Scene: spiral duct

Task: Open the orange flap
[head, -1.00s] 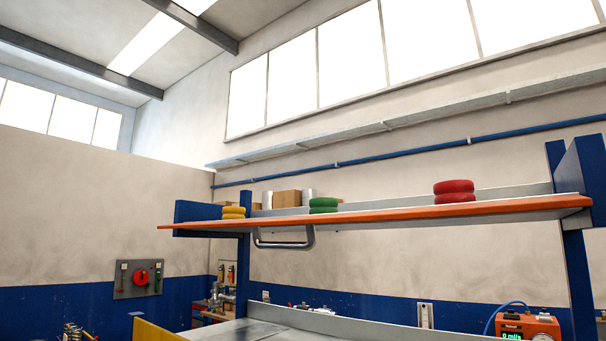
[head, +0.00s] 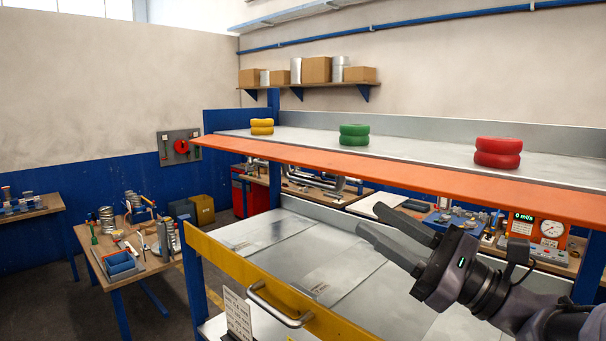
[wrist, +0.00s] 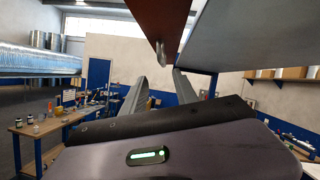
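The orange flap (head: 400,178) is a long strip along the front edge of the upper shelf, lying nearly flat. In the wrist view, its dark orange underside (wrist: 150,22) shows at the top, with a metal handle (wrist: 158,72) hanging edge-on. In the head view, a bent silver bar (head: 335,188) under the flap may be that handle, partly hidden. My gripper (head: 369,219) is below the flap on the right, pointing left, with its fingers apart and empty. In the wrist view, the handle appears between my gripper's fingertips (wrist: 159,76), but I cannot tell the depth; no contact shows.
Yellow (head: 262,126), green (head: 354,134) and red (head: 498,151) ring stacks stand on the upper shelf (head: 420,150). Below is a grey metal worktop (head: 300,250) with a yellow front panel (head: 230,268) and its handle (head: 280,308). A cluttered table (head: 125,250) stands left.

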